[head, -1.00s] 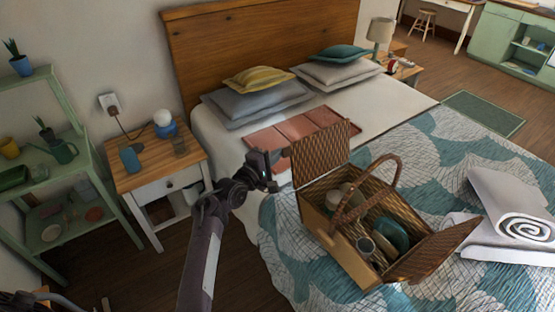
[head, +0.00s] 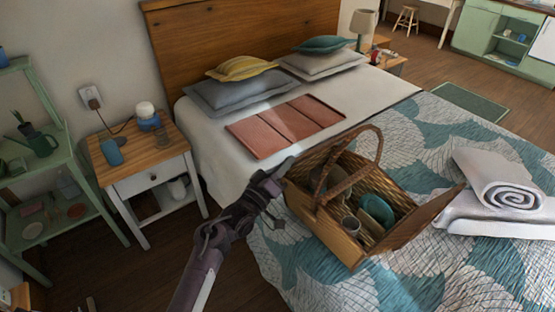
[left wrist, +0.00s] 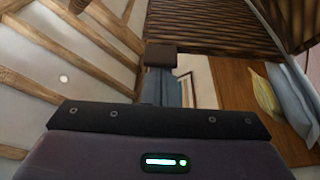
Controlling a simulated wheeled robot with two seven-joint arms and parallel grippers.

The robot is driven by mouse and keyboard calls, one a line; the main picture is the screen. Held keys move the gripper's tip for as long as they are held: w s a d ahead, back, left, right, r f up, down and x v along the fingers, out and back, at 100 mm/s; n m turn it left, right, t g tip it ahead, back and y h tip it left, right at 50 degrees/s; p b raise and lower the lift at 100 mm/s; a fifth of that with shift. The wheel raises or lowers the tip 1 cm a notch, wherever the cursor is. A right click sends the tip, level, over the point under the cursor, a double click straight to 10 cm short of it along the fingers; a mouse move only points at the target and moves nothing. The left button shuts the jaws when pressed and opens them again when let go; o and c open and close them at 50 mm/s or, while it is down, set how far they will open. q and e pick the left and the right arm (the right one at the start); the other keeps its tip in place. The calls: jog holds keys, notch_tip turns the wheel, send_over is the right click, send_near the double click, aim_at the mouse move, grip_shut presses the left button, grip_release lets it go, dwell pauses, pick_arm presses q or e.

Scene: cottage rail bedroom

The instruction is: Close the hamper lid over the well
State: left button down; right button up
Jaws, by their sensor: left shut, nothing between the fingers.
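The wicker hamper (head: 342,238) stands on the bed with its well partly uncovered; dishes and a cup show inside. Its left lid (head: 318,156) is tilted inward over the far-left end of the well, seen nearly edge-on. Its right lid (head: 428,218) stands open, slanting outward. The arched handle (head: 376,150) rises above the well. My left gripper (head: 276,178) is shut and empty at the outer left side of the hamper, close beside the left lid; whether they touch is unclear. In the left wrist view the shut fingers (left wrist: 160,54) show below the wicker lid (left wrist: 215,28). My right gripper is out of view.
A rolled white towel (head: 505,185) lies on folded linen to the right. A reddish folded panel (head: 285,126) lies behind the hamper, before the pillows. A nightstand (head: 150,172) and green shelf (head: 40,190) stand left. Bare quilt surrounds the hamper's front.

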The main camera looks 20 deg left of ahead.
pick_arm(q)
jog(key=s+d+f+m+g+h+b, duration=0.1)
jog(key=s+d+f+m+h+b, duration=0.2)
jog(key=f+m+b, duration=0.5)
jog(key=shift+d+m+h+b, duration=0.35)
jog(key=shift+d+m+h, duration=0.25)
jog(key=shift+m, duration=0.3)
jog(key=shift+s+f, duration=0.15)
